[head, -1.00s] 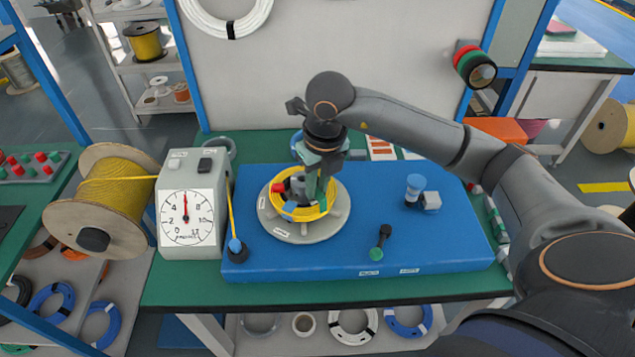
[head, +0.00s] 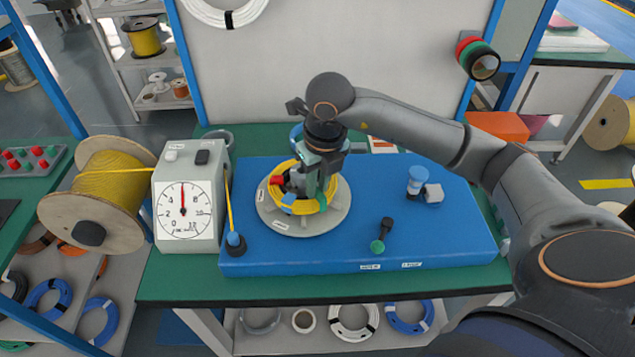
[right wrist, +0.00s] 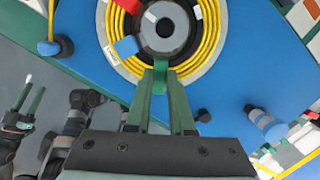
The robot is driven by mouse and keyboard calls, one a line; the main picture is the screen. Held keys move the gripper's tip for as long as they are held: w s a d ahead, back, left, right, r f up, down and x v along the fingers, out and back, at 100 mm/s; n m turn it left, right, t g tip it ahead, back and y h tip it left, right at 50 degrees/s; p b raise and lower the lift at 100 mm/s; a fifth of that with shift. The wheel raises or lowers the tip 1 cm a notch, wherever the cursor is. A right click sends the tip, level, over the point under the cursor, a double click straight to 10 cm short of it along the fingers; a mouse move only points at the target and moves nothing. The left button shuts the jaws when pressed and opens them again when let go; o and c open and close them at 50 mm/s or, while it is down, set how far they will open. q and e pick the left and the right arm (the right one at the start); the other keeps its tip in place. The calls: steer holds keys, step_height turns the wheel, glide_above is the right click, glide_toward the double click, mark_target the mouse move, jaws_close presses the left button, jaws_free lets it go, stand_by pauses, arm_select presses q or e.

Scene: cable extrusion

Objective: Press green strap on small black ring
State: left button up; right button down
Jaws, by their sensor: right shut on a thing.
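A yellow cable coil (head: 306,210) lies on a round grey turntable (head: 340,215) on the blue board. In the right wrist view, the coil (right wrist: 210,42) surrounds a dark ring-shaped hub (right wrist: 150,44) with a grey centre. My right gripper (right wrist: 160,88) is over the near side of the coil, its fingers shut on a green strap (right wrist: 160,72). The fingers partly hide the strap, and I cannot tell whether it touches the dark ring. A red block (right wrist: 128,5) and a blue block (right wrist: 126,46) sit around the coil. My left gripper (right wrist: 30,100) hangs off the table, its fingers apart and empty.
A dial gauge box (head: 184,210) and a yellow cable spool (head: 98,190) stand left. On the blue board (head: 450,235) are a black-and-green peg (head: 381,236) and a blue-topped post (head: 417,178). The board's right front is clear.

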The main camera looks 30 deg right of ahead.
steer(key=shift+s+f+b, duration=0.1)
steer(key=shift+f+b, duration=0.55)
steer(key=shift+f, duration=0.05)
stand_by(1.1)
steer(key=c, duration=0.7)
jaws_free()
steer(key=shift+r, duration=0.1)
step_height(320, 180, up, 8)
steer(key=p, duration=0.5)
steer(key=shift+r+p, duration=0.1)
steer(key=shift+p, duration=0.3)
